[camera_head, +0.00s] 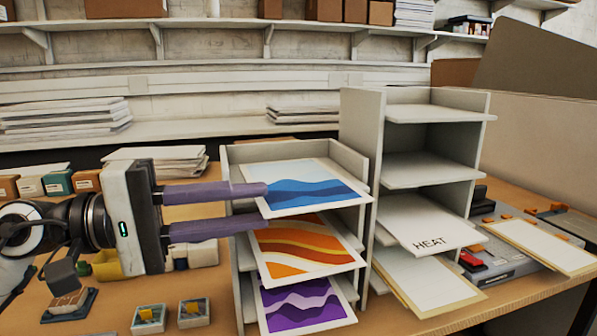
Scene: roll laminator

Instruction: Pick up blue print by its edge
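The blue print (312,187) is a white-bordered sheet with blue wave bands. It lies on the top shelf of the left rack (350,160), its front part sticking out. My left gripper (264,205) reaches in from the left with its two purple fingers clearly apart. The upper finger's tip overlaps the print's left edge in the picture. The lower finger's tip is below that edge, near the top of the orange print (300,247). I cannot tell whether either finger touches the blue print. My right gripper is out of view.
A purple print (300,304) lies below the orange one. A taller rack (361,140) stands close on the right, with a sheet marked HEAT (425,225). The laminator (505,262) is at the right. Small cards (148,319) and boxes lie at the left.

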